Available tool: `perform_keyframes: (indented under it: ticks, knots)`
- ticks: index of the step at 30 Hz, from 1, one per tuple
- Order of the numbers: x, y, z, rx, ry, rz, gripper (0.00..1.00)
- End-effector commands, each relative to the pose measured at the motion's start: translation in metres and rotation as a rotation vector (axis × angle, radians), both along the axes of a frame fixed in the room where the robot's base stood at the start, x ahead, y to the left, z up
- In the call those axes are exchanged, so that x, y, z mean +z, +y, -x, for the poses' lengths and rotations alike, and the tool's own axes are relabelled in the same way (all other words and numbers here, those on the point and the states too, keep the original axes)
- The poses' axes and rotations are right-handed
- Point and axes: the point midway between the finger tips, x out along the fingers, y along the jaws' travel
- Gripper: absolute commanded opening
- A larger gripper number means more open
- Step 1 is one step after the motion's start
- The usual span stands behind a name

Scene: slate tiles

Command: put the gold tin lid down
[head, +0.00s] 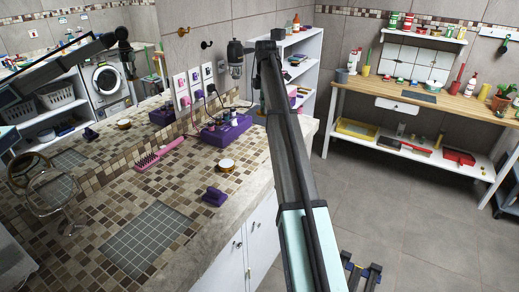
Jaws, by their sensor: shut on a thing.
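My gripper (236,71) hangs from the far end of my arm, high above the back part of the tiled counter. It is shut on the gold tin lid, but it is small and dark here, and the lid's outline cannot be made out. A round gold-sided tin (226,165) with a pale top stands on the counter, well below my gripper and apart from it.
The counter (190,180) bears a purple box with bottles (226,130), a pink brush (160,153), a small purple object (214,197) and a grey tiled panel (145,240). A mirror lines its left side. Bare counter lies around the tin.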

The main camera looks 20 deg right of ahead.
Motion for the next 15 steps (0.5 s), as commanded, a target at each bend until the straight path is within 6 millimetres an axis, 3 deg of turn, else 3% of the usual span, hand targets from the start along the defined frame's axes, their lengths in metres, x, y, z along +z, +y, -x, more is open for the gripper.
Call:
perform_keyframes:
  ticks: [15]
  knots:
    - [-0.113,0.001,0.002,0.008,0.003,-0.001,0.02]
